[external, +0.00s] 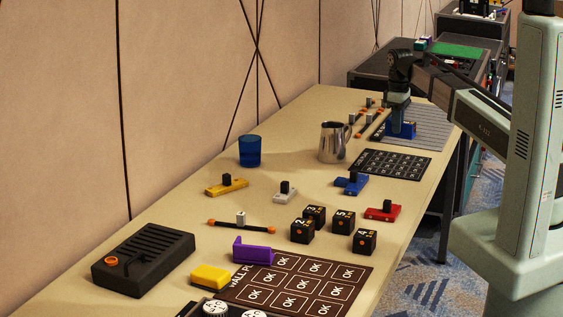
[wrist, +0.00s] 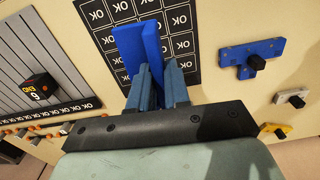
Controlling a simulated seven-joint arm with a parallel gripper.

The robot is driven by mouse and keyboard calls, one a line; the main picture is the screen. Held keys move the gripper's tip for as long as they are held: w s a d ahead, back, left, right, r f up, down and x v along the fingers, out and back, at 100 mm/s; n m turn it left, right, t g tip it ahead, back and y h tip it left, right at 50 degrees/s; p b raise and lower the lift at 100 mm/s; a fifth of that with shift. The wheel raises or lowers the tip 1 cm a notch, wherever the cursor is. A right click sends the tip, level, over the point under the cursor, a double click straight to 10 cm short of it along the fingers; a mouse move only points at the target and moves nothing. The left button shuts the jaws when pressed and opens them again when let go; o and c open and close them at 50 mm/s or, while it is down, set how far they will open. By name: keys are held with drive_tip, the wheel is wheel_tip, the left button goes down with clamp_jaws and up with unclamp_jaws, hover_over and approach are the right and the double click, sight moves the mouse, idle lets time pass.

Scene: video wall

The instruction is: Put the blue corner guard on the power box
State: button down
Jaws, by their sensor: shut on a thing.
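The blue corner guard (wrist: 138,45) is held between the fingertips of my gripper (wrist: 158,82) in the wrist view. In the external view the guard (external: 396,131) is under my gripper (external: 400,115) at the far end of the table, near the grey ribbed board. I cannot tell there whether it is clear of the surface. A black ribbed box (external: 145,258) with an orange knob, which looks like the power box, lies at the near left, far from my gripper. Its top looks bare apart from the knob and a dark cable.
A purple corner guard (external: 252,253) and a yellow block (external: 211,276) lie right of the black box. Black number cubes (external: 343,221), a steel pitcher (external: 333,141) and a blue cup (external: 249,151) stand between. A black cube (wrist: 38,87) sits on the ribbed board (wrist: 58,68).

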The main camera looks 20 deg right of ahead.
drive_tip(key=s+a+n, duration=0.3)
drive_tip(key=a, duration=1.6)
wheel_tip(320, 180, up, 5)
drive_tip(key=n, duration=1.6)
hover_over(148, 252)
drive_tip(key=shift+f, duration=5.05)
drive_tip(key=shift+f, duration=0.15)
drive_tip(key=c, duration=1.1)
unclamp_jaws()
